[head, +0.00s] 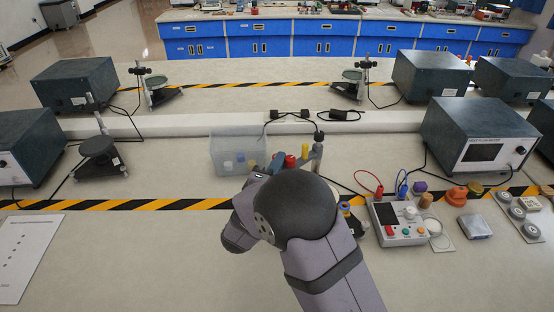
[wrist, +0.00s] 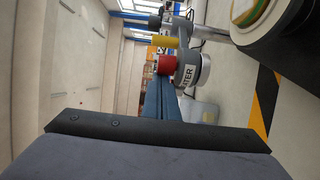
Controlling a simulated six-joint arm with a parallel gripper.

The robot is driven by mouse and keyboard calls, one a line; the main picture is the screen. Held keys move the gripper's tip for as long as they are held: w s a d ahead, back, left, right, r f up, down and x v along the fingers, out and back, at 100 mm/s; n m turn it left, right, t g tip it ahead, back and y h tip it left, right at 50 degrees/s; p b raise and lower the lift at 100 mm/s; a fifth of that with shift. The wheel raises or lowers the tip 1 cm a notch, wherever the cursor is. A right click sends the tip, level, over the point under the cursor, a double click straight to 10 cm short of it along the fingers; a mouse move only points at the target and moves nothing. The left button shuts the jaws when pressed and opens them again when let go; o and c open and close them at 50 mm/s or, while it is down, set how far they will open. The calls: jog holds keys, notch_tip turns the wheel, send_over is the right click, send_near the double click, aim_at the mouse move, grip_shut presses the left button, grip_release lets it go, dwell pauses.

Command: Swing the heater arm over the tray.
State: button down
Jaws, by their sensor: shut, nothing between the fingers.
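My gripper (head: 277,161) is mostly hidden behind my wrist in the head view. In the wrist view its two blue fingers (wrist: 166,90) lie together, shut and empty. Their tips are close to a red knob (wrist: 166,64); I cannot tell if they touch it. The knob sits by a grey round part (wrist: 191,68) whose label ends in "TER", seemingly the heater arm. The red knob (head: 290,161) and a yellow cylinder (head: 305,151) show beyond my wrist. A translucent tub (head: 226,153) holding small coloured pieces stands just left, perhaps the tray.
A control box (head: 401,222) with cables stands right of my arm, with small jars beyond it. A dark instrument (head: 478,137) stands further right. A printed sheet (head: 26,255) lies at the left.

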jog(key=shift+s+d+p, duration=0.85)
jog(key=shift+s+d, duration=0.25)
jog(key=shift+d, duration=0.65)
jog(key=shift+s+d+p, duration=0.9)
jog(key=shift+s+d, duration=0.15)
jog(key=shift+d, duration=0.65)
jog(key=shift+s+d+p, duration=0.85)
jog(key=shift+s+d, duration=0.25)
jog(key=shift+d, duration=0.65)
jog(key=shift+w+d+f, duration=0.1)
jog(key=a+y, duration=0.1)
jog(key=a, duration=0.5)
jog(key=s+d+p, duration=0.5)
jog(key=s+p, duration=0.1)
jog(key=s, duration=0.2)
jog(key=shift+s+n, duration=0.3)
jog(key=shift+s, duration=0.1)
